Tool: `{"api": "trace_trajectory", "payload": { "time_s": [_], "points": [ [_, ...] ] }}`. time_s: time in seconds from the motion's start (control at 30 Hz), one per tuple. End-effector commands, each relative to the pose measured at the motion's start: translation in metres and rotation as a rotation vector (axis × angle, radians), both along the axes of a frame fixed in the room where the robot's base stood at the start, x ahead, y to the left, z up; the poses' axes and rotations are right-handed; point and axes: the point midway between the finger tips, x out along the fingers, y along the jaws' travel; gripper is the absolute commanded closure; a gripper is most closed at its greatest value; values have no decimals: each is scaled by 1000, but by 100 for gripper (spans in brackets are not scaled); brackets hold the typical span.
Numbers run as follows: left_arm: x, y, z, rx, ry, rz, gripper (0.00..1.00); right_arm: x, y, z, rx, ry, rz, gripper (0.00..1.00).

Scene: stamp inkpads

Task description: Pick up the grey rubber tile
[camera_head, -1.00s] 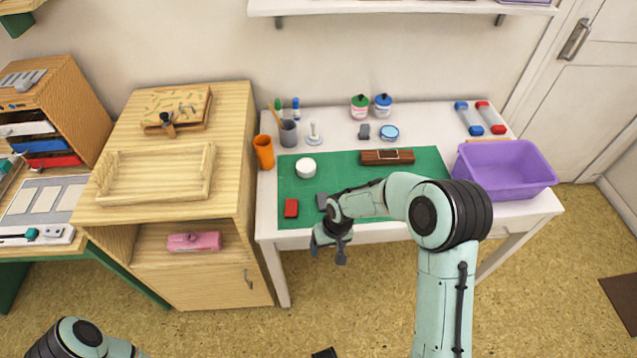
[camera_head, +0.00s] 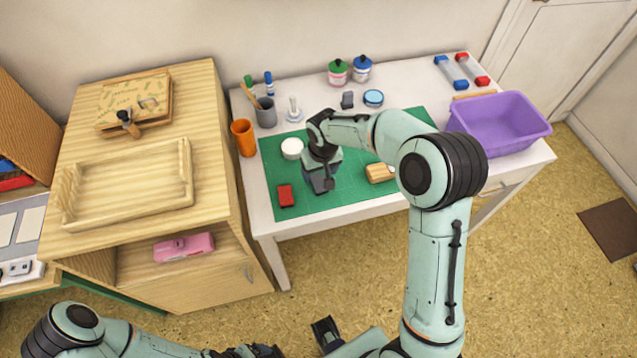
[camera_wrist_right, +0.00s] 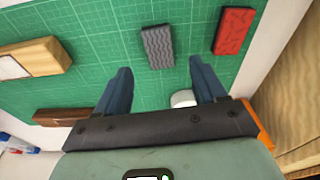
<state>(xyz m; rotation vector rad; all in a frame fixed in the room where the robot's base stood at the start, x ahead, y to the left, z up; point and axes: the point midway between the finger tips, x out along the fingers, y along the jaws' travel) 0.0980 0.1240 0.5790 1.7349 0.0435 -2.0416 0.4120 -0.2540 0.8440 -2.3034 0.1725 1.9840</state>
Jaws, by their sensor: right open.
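The grey rubber tile (camera_wrist_right: 158,46) lies flat on the green cutting mat (camera_wrist_right: 100,75), next to a red block (camera_wrist_right: 233,30). In the right wrist view it is beyond my open right fingers (camera_wrist_right: 158,85), between their lines and apart from them. In the head view my right gripper (camera_head: 320,180) is over the front left of the mat (camera_head: 275,163) and hides most or all of the tile. The red block also shows there (camera_head: 286,195), left of the gripper.
A white round tub (camera_head: 292,148) stands behind the gripper. A wooden block (camera_head: 379,173) lies to its right on the mat. An orange cup (camera_head: 243,137) stands at the table's left edge, a purple bin (camera_head: 500,122) at the right. A wooden cabinet (camera_head: 215,100) adjoins on the left.

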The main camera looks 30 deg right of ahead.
Motion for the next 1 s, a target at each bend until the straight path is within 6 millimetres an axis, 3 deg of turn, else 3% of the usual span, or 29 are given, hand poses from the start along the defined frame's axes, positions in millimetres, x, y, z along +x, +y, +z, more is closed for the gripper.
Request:
{"api": "trace_trajectory", "payload": {
  "time_s": [0.17,0.5,0.77,0.93,1.0],
  "points": [
    [0,0,0,0,-1,0,13,1,-1,-13,0,2,0,30],
    [1,0,1,0,-1,0,13,6,-2,-56,0,1,0,30],
    [1,0,1,0,-1,0,13,6,-2,-58,1,-2,0,30],
    [1,0,1,0,-1,0,13,6,-2,-58,1,-1,0,85],
    [1,0,1,0,-1,0,13,6,-2,-58,1,-1,0,89]
  ]
}}
